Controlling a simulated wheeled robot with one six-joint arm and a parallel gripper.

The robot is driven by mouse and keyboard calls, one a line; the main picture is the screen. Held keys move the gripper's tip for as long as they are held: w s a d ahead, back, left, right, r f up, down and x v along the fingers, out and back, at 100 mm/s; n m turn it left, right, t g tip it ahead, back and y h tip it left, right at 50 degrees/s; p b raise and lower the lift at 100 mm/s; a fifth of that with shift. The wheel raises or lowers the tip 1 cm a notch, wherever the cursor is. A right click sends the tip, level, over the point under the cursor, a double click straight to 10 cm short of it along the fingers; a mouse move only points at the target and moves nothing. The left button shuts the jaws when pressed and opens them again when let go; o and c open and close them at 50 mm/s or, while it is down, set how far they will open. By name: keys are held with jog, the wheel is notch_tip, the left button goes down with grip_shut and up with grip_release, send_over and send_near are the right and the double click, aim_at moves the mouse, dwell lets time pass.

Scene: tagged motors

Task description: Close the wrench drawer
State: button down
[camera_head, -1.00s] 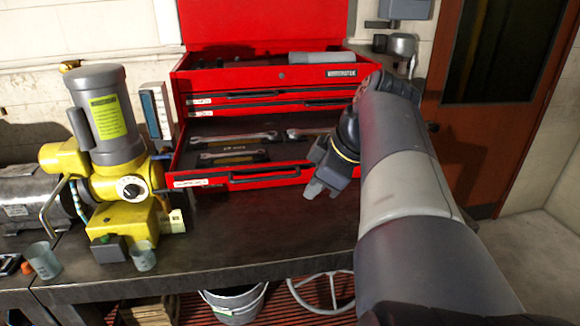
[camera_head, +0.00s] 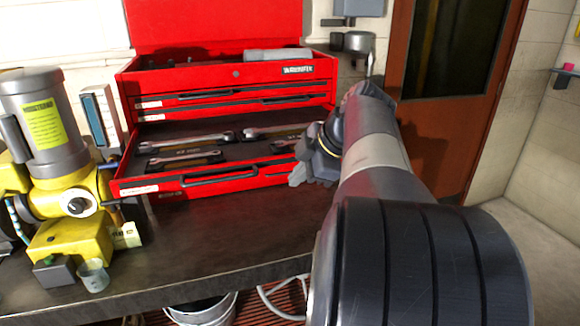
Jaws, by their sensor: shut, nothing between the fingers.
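The wrench drawer (camera_head: 150,188) is the lowest drawer of the red toolbox (camera_head: 232,75) on the workbench. It is pulled out, with several wrenches (camera_head: 188,141) lying on its dark liner and a black handle (camera_head: 222,175) on its front. My gripper (camera_head: 297,177) is shut and empty at the right end of the drawer front. Whether it touches the drawer I cannot tell. My arm comes in from the lower right and hides the drawer's right front corner.
A yellow and grey motor (camera_head: 60,180) stands on the workbench (camera_head: 205,240) left of the toolbox. The bench top in front of the drawer is clear. A brown door (camera_head: 440,130) is at the right.

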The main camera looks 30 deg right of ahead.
aim_at(290, 167)
jog(key=shift+w+d+f+p, duration=0.15)
jog(key=shift+w+p, duration=0.1)
jog(key=shift+w, duration=0.45)
jog(key=shift+w+d+f+p, duration=0.1)
jog(key=shift+w+d+p, duration=0.1)
jog(key=shift+w, duration=0.55)
jog(key=shift+w+d+f+p, duration=0.15)
jog(key=shift+w+p, duration=0.1)
jog(key=shift+w, duration=0.45)
jog(key=shift+w+r, duration=0.1)
